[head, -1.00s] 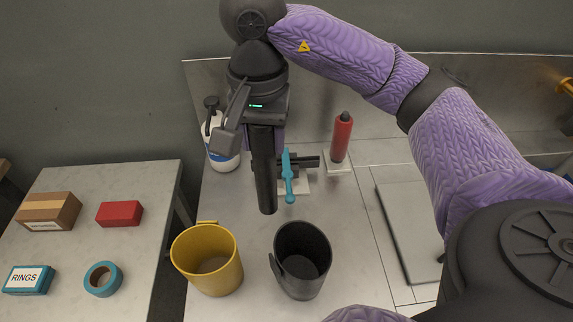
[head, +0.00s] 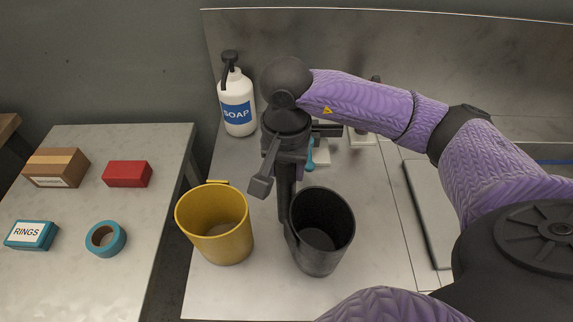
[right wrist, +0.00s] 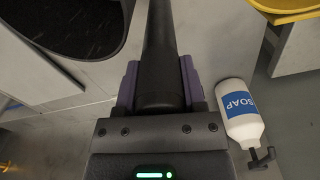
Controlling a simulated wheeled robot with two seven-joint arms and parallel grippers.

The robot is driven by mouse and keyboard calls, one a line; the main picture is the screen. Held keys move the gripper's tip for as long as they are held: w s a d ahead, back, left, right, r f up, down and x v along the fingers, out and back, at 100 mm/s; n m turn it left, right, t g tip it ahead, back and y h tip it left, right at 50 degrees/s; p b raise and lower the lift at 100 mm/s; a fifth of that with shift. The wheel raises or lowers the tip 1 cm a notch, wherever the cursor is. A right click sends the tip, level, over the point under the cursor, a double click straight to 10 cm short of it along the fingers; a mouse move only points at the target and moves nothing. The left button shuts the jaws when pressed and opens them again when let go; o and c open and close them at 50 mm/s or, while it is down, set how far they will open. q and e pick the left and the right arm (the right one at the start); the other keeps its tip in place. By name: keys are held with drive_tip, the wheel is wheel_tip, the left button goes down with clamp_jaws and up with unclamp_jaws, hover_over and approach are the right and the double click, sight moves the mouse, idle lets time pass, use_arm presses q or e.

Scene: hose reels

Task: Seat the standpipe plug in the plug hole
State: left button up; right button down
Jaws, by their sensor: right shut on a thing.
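My right gripper (head: 285,165) is shut on a long dark pipe, the standpipe plug (head: 286,200), which hangs roughly upright below it. The pipe's lower end is hidden behind the black bin (head: 318,262), so I cannot tell what it touches. In the right wrist view the dark plug (right wrist: 160,45) runs away from the camera between the purple fingers of my right gripper (right wrist: 160,85). I cannot make out the plug hole in either view. My left gripper is not in view.
A yellow bin (head: 214,250) stands left of the black bin, close to the pipe. A soap bottle (head: 238,110) stands behind. A teal object (head: 311,152) is partly hidden behind my gripper. A side table at left holds boxes and a tape roll (head: 105,239).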

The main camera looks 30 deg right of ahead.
drive_tip(key=shift+f, duration=0.15)
drive_tip(key=shift+c, duration=0.9)
unclamp_jaws()
